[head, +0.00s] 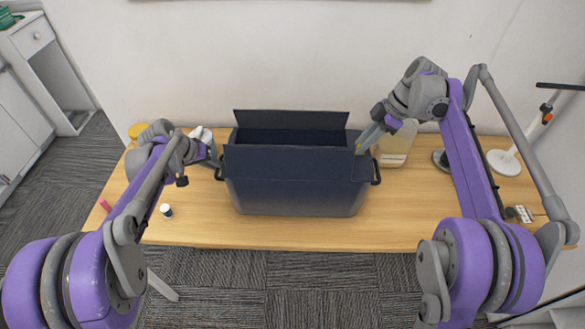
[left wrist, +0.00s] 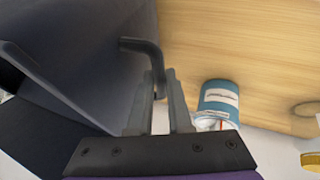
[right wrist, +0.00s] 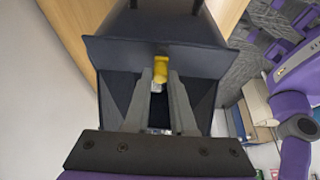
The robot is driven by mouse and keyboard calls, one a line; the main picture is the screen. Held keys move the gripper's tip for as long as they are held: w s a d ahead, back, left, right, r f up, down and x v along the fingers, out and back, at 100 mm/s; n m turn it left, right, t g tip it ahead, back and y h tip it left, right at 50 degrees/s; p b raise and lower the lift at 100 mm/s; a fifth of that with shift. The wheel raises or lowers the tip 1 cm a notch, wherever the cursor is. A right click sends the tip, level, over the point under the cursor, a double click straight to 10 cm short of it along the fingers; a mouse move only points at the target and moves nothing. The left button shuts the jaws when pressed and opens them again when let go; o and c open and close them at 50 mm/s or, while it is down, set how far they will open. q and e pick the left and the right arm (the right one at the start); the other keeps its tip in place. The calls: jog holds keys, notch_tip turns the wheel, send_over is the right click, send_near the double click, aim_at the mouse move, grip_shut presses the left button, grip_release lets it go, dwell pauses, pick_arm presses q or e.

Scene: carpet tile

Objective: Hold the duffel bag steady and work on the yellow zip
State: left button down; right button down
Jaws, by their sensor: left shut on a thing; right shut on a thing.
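The dark blue duffel bag (head: 293,180) stands upright at the middle of the table, its top open between two raised flaps. My left gripper (head: 217,164) is at its left end, shut on the dark side handle (left wrist: 140,46). My right gripper (head: 364,143) is at the bag's right end. In the right wrist view, its fingers are shut on the yellow zip pull (right wrist: 160,67), at the edge of the opening. The bag's inside (right wrist: 197,92) is dark, with something pale between the fingers. The zip is too small to make out in the head view.
On the wooden table (head: 270,232), a beige jug (head: 398,148) stands right of the bag, with a white lamp base (head: 503,162) further right. A blue container (left wrist: 218,98) stands near the left handle. A small bottle (head: 166,210) is front left. The front strip is clear.

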jog(key=shift+a, duration=0.3)
dwell(0.4)
jog(key=shift+a, duration=0.35)
dwell(0.6)
jog(key=shift+a, duration=0.9)
dwell(1.1)
jog(key=shift+a, duration=2.5)
jog(key=shift+a, duration=2.5)
